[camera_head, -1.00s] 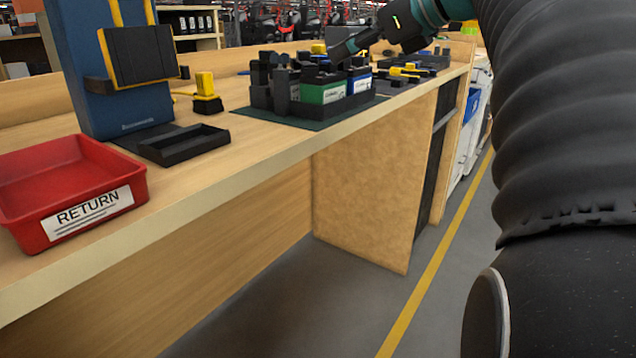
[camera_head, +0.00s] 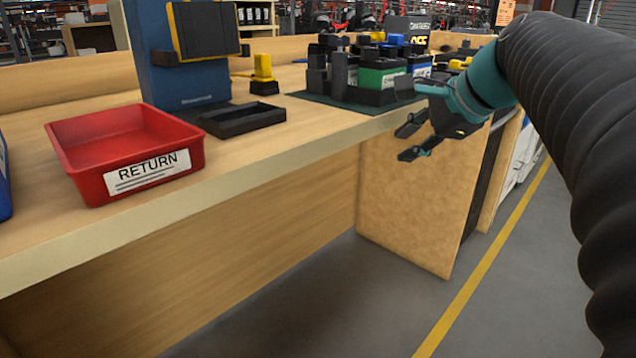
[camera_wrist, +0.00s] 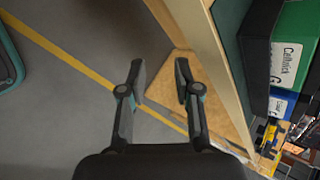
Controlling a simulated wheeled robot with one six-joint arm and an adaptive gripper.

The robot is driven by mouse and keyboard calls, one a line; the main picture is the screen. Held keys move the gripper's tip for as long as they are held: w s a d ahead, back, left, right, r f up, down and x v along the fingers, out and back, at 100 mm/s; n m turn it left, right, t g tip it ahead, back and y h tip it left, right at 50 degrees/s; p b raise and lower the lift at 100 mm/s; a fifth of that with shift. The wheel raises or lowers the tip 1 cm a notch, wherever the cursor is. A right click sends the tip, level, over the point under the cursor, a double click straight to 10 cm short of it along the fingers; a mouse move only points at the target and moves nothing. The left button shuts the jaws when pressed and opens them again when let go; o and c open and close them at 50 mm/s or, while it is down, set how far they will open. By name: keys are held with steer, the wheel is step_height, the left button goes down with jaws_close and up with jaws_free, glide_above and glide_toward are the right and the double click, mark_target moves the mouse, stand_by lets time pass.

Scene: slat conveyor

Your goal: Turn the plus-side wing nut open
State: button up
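A green battery (camera_head: 380,79) and a blue battery (camera_head: 419,70) stand among dark blocks on a dark mat at the bench's far part. In the wrist view the green battery (camera_wrist: 290,60) and the blue one (camera_wrist: 281,106) show at the right edge. I cannot make out the wing nut in either view. My gripper (camera_head: 408,143) is in front of the bench's front edge, below the batteries and apart from them. In the wrist view my gripper's two fingers (camera_wrist: 160,80) are spread, with nothing between them.
A red RETURN tray (camera_head: 130,165) sits near the bench's front edge at left. A black shallow tray (camera_head: 242,119), a yellow-topped block (camera_head: 263,75) and a blue stand (camera_head: 185,70) are behind it. The wooden bench panel (camera_head: 410,200) is below my gripper. Floor at right is clear.

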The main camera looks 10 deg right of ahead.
steer(key=s+a+f+n+g+h+b, duration=0.1)
steer(key=s+a+f+n+b, duration=0.2)
steer(key=f, duration=0.7)
steer(key=shift+s+a+f+n, duration=0.2)
steer(key=shift+s+a+n, duration=0.3)
steer(key=shift+s+n, duration=0.6)
steer(key=shift+w, duration=0.15)
